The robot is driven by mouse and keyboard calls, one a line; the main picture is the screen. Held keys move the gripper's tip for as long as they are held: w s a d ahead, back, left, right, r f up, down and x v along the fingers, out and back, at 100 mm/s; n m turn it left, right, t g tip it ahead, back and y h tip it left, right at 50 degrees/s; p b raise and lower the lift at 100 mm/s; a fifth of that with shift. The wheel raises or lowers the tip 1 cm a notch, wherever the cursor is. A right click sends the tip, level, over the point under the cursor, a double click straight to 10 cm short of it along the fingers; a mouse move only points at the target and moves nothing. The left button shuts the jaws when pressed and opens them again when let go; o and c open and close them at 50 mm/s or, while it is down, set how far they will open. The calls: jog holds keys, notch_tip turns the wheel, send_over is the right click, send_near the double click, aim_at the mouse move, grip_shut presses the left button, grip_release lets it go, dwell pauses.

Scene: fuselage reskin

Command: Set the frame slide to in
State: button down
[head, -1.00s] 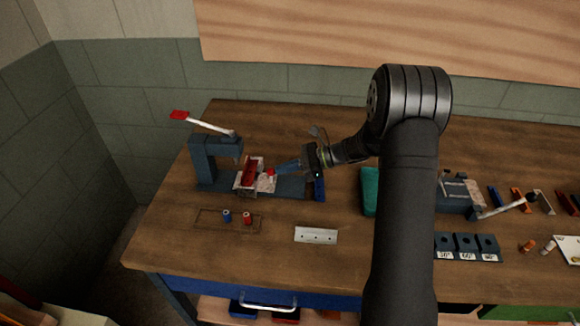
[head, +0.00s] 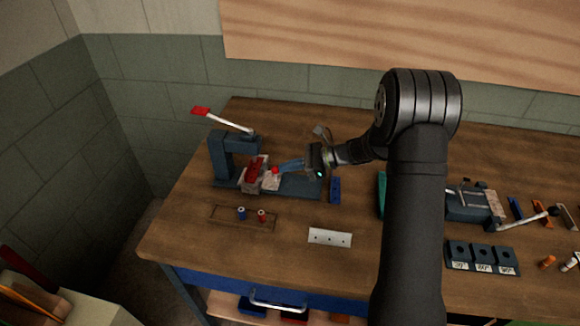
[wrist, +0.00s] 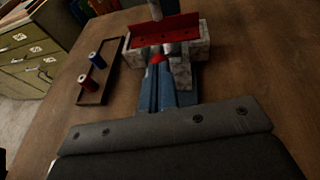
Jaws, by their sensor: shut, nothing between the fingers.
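The press (head: 222,158) stands at the left of the bench, with a blue base and a white lever ending in a red grip (head: 201,111). The frame slide (head: 271,181) is a pale block with a red knob on the base. A red drilled part (head: 255,168) lies on the pale fixture beside it; it also shows in the wrist view (wrist: 165,34). My gripper (head: 285,167) is shut and empty, its blue fingertips at the red knob (wrist: 155,59). Whether they touch the knob is hard to tell.
A shallow tray (head: 223,221) in front of the press holds a blue spool (head: 241,213) and a red spool (head: 262,215). A white drilled strip (head: 330,237) lies nearer the bench edge. Another clamp device (head: 469,204) and labelled blocks (head: 483,257) stand at the right.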

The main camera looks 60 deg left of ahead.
jog(key=v, duration=1.4)
jog(key=shift+s+f, duration=0.1)
jog(key=x, duration=1.3)
jog(key=shift+s+a, duration=0.3)
jog(key=shift+s, duration=0.05)
